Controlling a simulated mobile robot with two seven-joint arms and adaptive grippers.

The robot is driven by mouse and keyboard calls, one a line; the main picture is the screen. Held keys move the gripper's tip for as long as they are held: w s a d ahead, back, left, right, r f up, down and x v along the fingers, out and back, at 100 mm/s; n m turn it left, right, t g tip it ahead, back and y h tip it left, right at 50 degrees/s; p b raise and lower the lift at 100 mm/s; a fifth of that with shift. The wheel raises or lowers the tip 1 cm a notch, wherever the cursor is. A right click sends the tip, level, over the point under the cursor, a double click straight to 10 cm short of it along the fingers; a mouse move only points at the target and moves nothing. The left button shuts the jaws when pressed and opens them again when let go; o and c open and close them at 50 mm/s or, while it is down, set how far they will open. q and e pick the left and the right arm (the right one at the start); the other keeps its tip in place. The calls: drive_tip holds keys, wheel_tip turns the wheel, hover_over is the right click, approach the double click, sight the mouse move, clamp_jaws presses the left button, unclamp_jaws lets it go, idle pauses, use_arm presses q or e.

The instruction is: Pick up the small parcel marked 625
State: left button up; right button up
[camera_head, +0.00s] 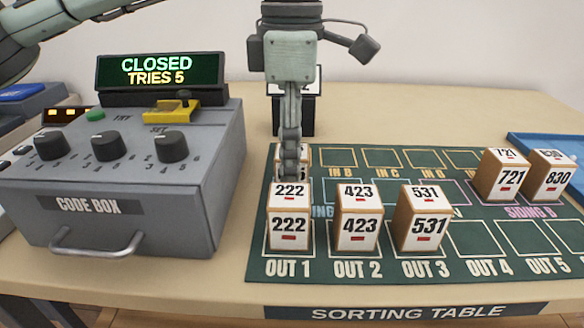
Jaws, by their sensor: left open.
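No parcel marked 625 is readable in the head view. Parcels marked 222 (289,226), 423 (358,228) and 531 (420,226) stand upright on OUT 1, OUT 2 and OUT 3. Parcels marked 721 (510,180) and 830 (556,182) stand at the right. A partly hidden parcel (304,156) stands behind 222, its number covered by my left gripper. My left gripper (290,174) points down, open, over this parcel and just behind 222. I see its fingers edge-on, so I cannot tell if they touch the parcel. My right gripper is out of view.
The grey code box (130,185) with knobs and a front handle stands at the left; its display (160,71) reads CLOSED, TRIES 5. The green sorting mat (420,185) has free squares at the back middle and at OUT 4. A blue tray (545,143) lies at the right.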

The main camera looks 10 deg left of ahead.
use_arm(q)
drive_tip(key=shift+f, duration=0.35)
drive_tip(key=shift+c, duration=0.6)
drive_tip(key=c, duration=1.2)
drive_tip(key=shift+r, duration=0.2)
